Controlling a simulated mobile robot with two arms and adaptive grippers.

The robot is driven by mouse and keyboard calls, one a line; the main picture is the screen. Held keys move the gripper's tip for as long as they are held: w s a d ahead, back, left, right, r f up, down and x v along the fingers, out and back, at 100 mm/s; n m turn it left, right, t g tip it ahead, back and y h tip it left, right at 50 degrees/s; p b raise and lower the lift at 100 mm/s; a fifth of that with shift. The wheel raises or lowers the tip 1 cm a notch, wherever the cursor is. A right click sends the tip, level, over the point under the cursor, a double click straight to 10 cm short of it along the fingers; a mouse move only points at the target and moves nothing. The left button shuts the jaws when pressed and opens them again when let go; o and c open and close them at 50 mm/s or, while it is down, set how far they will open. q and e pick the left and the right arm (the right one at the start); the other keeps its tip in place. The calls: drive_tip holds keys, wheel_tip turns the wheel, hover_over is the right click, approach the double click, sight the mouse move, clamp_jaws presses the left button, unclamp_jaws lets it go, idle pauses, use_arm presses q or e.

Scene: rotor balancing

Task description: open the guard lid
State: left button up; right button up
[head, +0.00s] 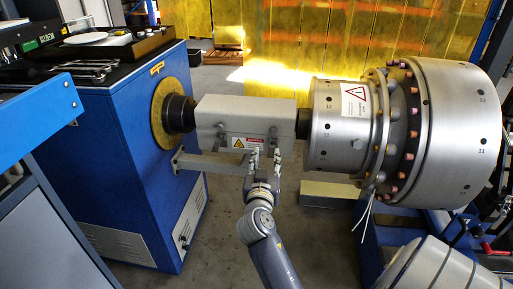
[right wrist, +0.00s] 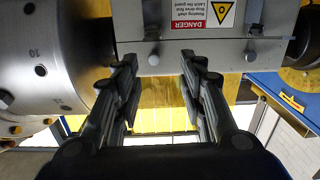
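The guard lid (head: 245,115) is a grey box-shaped cover with a danger label (head: 247,142). It lies closed over the shaft between the blue drive cabinet and the large rotor. My right gripper (head: 265,156) points up at the lid's near lower edge, below the label. In the right wrist view the gripper (right wrist: 158,62) is open, its two fingers apart with nothing between them. The lid (right wrist: 205,55) fills the top of that view, with its upside-down label (right wrist: 203,14) and small fittings on its edge. I cannot tell whether the fingertips touch the lid. My left gripper is not in view.
The blue drive cabinet (head: 122,165) stands at left with tools on top. A grey bracket (head: 205,162) projects below the guard. The large steel rotor (head: 455,135) with its bolted flange is at right. Open floor lies below the guard.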

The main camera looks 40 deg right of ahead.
sight(273, 132)
drive_tip(key=shift+m+h, duration=0.3)
drive_tip(key=shift+h, duration=0.1)
drive_tip(key=x, duration=0.3)
drive_tip(key=r+x, duration=0.1)
drive_tip(key=x, duration=0.6)
drive_tip(key=shift+s+d+r, duration=0.1)
drive_tip(key=shift+d+r, duration=0.1)
drive_tip(key=shift+d, duration=0.35)
clamp_jaws()
